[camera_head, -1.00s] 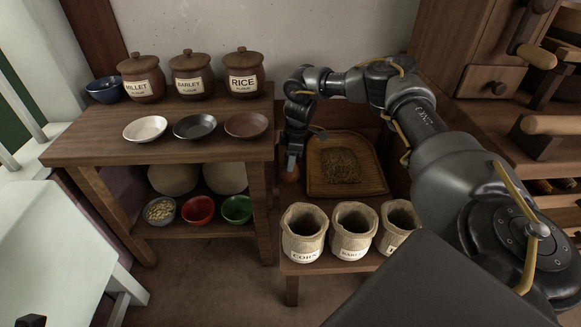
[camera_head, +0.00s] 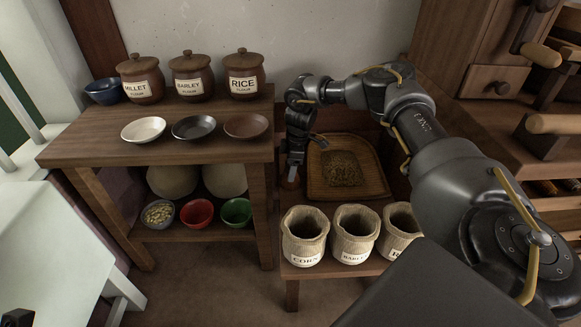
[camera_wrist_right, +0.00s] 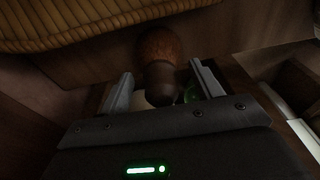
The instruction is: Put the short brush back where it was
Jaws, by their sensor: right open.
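My right gripper (camera_head: 291,176) reaches down beside the left edge of the woven tray, on the low bench. Its jaws are open. In the right wrist view the open fingers (camera_wrist_right: 163,78) stand on either side of a rounded red-brown wooden piece with a darker end (camera_wrist_right: 160,55), which looks like the short brush. Both fingers look apart from it. In the head view only a small brown bit of it (camera_head: 289,184) shows below the gripper; the rest is hidden. My left gripper cannot be made out.
The woven tray (camera_head: 375,185) holds a heap of grain. Several cloth sacks (camera_head: 304,236) stand at the bench's front edge. The shelf table (camera_head: 95,150) on the left carries lidded jars and bowls. Wooden querns stand right.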

